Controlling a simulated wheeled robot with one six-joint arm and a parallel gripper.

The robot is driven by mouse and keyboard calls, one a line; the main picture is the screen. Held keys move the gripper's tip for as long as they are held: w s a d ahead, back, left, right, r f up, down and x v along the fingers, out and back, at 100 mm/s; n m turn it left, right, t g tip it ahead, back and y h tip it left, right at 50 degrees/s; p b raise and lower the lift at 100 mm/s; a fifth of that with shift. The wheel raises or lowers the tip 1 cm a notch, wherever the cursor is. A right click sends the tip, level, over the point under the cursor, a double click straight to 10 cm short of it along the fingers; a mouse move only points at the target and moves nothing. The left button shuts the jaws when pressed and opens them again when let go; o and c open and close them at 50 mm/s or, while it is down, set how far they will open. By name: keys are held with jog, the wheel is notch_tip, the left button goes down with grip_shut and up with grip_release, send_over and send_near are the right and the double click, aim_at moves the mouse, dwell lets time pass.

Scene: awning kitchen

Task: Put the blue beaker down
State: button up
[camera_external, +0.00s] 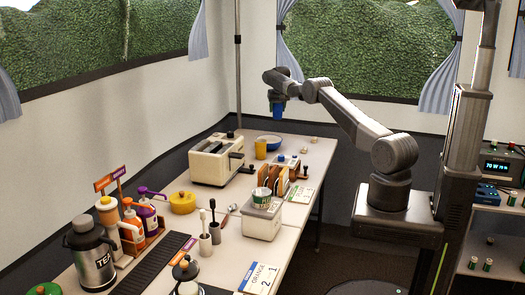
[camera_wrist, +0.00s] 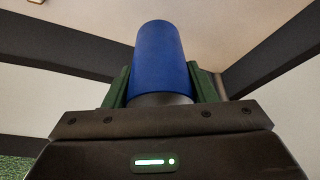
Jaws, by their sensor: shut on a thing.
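The blue beaker (camera_wrist: 161,57) is a plain blue cylinder between the two green fingers of my gripper (camera_wrist: 160,88) in the wrist view. My gripper is shut on it. In the external view the blue beaker (camera_external: 278,110) hangs below the end of my arm, in the air above the far end of the table. My gripper (camera_external: 278,98) is small there and its fingers are hard to make out. The beaker appears apart from the table (camera_external: 312,152).
A rack with brown slices (camera_external: 270,178) and a white container (camera_external: 262,221) stand nearer. Some bare tabletop shows at the far right corner.

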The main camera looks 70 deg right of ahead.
jog(key=s+d+f+m, duration=0.1)
jog(key=s+d+f, duration=0.1)
jog(key=s+d, duration=0.3)
jog(key=shift+g, duration=0.3)
jog(key=shift+s+a+f+b, duration=0.1)
jog(key=shift+f+b, duration=0.2)
jog(key=shift+f, duration=5)
jog(key=shift+f, duration=0.15)
jog(key=o, duration=1)
jog(key=shift+c, duration=0.2)
